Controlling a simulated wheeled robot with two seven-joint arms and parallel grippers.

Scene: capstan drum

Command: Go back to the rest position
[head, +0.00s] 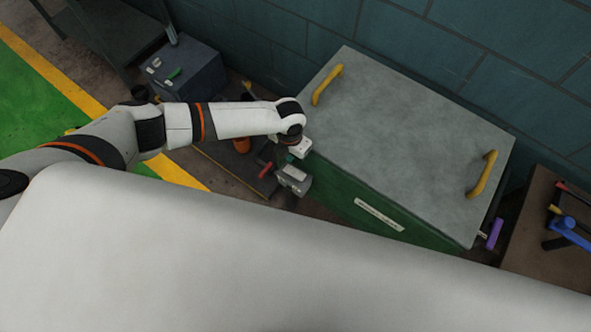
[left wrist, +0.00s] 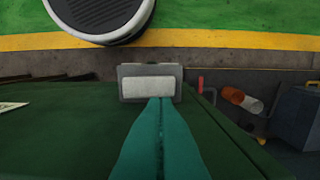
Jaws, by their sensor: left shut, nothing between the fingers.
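My left gripper (head: 289,159) hangs at the near left corner of a green cabinet with a grey top (head: 400,140). In the left wrist view its teal fingers (left wrist: 160,100) are together with nothing between them. Their tips point at a small grey box with a pale pad (left wrist: 150,82), which also shows below the gripper in the head view (head: 293,181). I cannot tell whether the tips touch it. The left arm reaches in from the left, stretched out. My right gripper is not in view.
Yellow handles (head: 326,85) stand up from the cabinet top. A purple handle (head: 495,233) sticks out at its right end. A red handle (head: 265,170) and an orange cylinder (head: 241,144) are close left of the gripper. A grey box (head: 188,75) stands behind the arm.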

